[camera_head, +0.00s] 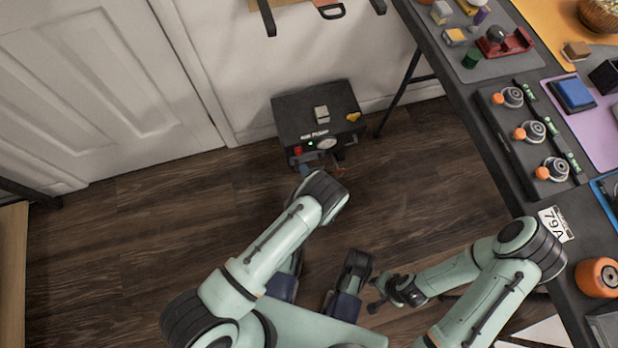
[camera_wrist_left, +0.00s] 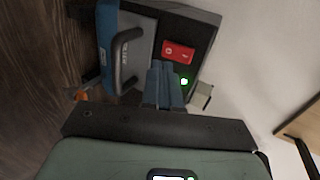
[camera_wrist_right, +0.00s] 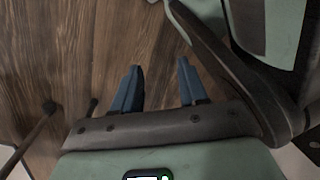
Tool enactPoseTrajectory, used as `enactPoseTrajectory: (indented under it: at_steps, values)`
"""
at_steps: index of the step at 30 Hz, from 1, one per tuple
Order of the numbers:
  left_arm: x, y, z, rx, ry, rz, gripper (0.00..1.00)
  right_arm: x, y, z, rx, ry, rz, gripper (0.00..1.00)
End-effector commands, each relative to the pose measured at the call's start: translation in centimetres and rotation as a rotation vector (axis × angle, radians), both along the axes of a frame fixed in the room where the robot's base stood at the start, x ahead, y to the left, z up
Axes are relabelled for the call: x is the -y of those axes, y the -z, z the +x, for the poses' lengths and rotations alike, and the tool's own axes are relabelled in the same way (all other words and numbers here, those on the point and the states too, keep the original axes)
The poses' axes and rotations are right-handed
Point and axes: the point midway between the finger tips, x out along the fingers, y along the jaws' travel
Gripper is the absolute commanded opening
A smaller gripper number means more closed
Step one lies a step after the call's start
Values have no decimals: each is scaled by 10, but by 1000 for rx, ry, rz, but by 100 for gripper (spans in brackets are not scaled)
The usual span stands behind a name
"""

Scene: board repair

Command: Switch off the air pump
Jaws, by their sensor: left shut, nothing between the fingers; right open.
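The air pump (camera_head: 290,108) is a black box on the floor against the white wall. Its front has a red rocker switch (camera_head: 298,151), a lit green lamp (camera_head: 310,144) and a round gauge (camera_head: 327,143). My left gripper (camera_head: 305,170) is at the pump's front, mostly hidden by its wrist in the head view. In the left wrist view its shut, empty blue fingers (camera_wrist_left: 164,72) point at the panel just below the red switch (camera_wrist_left: 178,52), beside the lit green lamp (camera_wrist_left: 184,81). Contact cannot be told. My right gripper (camera_wrist_right: 157,85) is open and empty above the floor.
A workbench (camera_head: 500,183) with orange-capped parts and tools runs along the right. A white door (camera_head: 95,85) is at the left. The wood floor (camera_head: 150,240) left of the pump is clear. A yellow piece (camera_head: 353,117) lies on the pump's top.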

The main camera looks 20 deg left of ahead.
Motion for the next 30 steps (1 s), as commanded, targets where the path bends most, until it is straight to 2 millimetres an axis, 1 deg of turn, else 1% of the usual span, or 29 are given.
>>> enactPoseTrajectory:
  at_steps: [1, 3, 6, 10, 14, 23, 26, 30]
  values:
    - [-6, 6, 8, 2, -2, 0, 0, 1, 6, -6, -22, 2, 1, 43]
    - [-12, 8, 19, 3, -2, -1, 0, 2, 10, -15, -49, 6, 2, 43]
    - [-20, 9, 30, 3, -1, 0, 0, 3, 14, -24, -80, 8, 5, 43]
    - [-26, 10, 39, 2, 0, 0, 0, 4, 16, -32, -106, 11, 7, 43]
    - [-28, 10, 42, 1, 1, 0, 0, 4, 17, -35, -116, 11, 8, 43]
    - [-28, 10, 42, 1, 1, 0, 0, 4, 17, -35, -116, 11, 8, 43]
    - [-26, 10, 43, 1, 2, 0, 0, 4, 17, -35, -115, 11, 9, 43]
    - [-16, 12, 44, 3, 2, -1, 0, 4, 17, -35, -114, 10, 8, 43]
